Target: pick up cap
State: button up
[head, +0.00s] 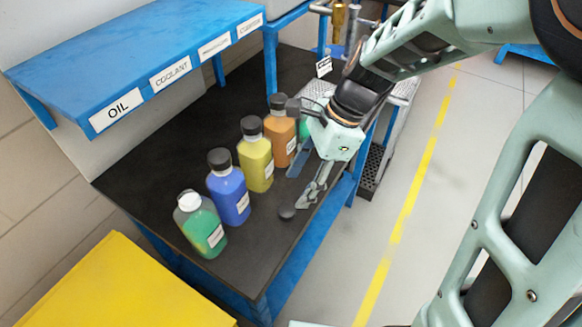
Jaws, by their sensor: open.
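A small dark cap (287,213) lies on the black top of the workbench (262,262), near its right edge. My gripper (308,199) points down over the bench just to the upper right of the cap. Its fingers look open, with nothing seen between them, and they appear apart from the cap. A green bottle (205,235) stands at the near end of the row. Its top is white, while the blue bottle (231,197) and the yellow bottle (256,163) have dark caps.
An orange bottle (282,138) stands farther back, with another green bottle partly hidden behind my gripper. A blue shelf (130,50) with labels overhangs the left side. A yellow surface (115,290) is at lower left. Open floor with a yellow line (412,205) lies right.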

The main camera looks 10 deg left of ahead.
aim_at(287, 209)
jog(key=x, duration=0.8)
jog(key=shift+d+f+b, duration=0.15)
jog(key=shift+d+b, duration=0.2)
jog(key=shift+b, duration=0.05)
jog(key=shift+w, duration=0.1)
jog(key=c, duration=0.8)
